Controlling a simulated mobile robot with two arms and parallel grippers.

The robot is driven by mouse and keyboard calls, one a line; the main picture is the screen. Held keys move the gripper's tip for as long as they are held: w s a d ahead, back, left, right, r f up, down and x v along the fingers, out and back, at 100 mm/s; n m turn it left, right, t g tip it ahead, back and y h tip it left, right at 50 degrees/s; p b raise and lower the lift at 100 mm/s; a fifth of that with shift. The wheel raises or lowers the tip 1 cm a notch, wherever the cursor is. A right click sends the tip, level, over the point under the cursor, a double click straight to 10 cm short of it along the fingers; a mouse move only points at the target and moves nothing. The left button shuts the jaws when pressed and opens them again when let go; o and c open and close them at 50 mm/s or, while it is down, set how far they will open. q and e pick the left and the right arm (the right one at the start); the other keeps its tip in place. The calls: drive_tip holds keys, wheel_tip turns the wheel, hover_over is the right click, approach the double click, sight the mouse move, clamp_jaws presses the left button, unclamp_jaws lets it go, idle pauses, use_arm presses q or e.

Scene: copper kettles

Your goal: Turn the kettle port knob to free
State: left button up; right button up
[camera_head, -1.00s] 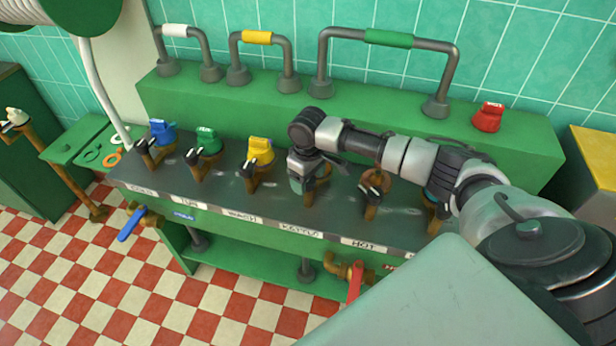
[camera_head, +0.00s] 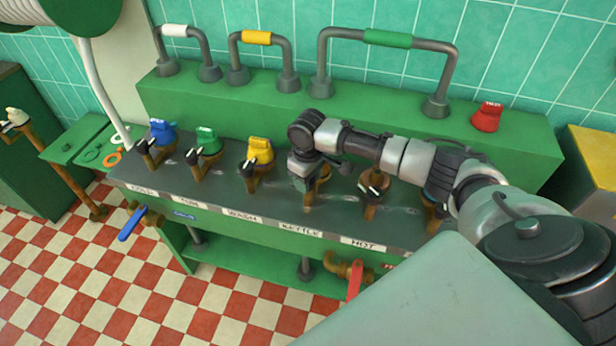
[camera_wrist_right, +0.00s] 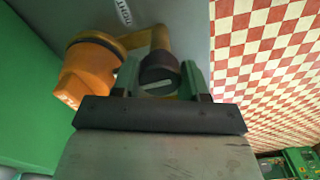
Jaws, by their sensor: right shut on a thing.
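The kettle port stands behind the KETTLE label (camera_head: 299,229) on the dark bench top. Its dark round knob (camera_wrist_right: 158,72), with a pale bar across its face, shows between the fingers of my right gripper (camera_wrist_right: 160,78) in the right wrist view. The gripper is shut on this knob, one finger on each side. In the head view my right gripper (camera_head: 303,182) comes down over the port and hides the knob. An orange fitting (camera_wrist_right: 88,68) sits beside the knob in the wrist view. My left gripper is not in view.
Ports with blue (camera_head: 163,132), green (camera_head: 208,141) and yellow (camera_head: 260,151) caps stand to the left. The HOT port knob (camera_head: 374,187) is close on the right, below my arm. A red cap (camera_head: 487,117) sits on the green ledge (camera_head: 400,125) behind.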

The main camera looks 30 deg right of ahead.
drive_tip(key=shift+r+n+p, duration=0.2)
drive_tip(key=shift+n+p, duration=0.7)
drive_tip(key=n+p, duration=0.1)
drive_tip(key=n, duration=0.1)
drive_tip(key=shift+n+p, duration=0.3)
drive_tip(key=shift+f+n+p, duration=0.1)
drive_tip(key=shift+n+p, duration=0.35)
drive_tip(key=shift+n, duration=0.75)
drive_tip(key=shift+w+n+p, duration=0.1)
drive_tip(key=shift+n+p, duration=0.2)
drive_tip(key=shift+n, duration=0.9)
drive_tip(key=o, duration=0.9)
drive_tip(key=shift+f, duration=0.1)
wheel_tip(320, 180, up, 11)
drive_tip(key=shift+f+b, duration=0.1)
drive_tip(key=shift+b, duration=0.7)
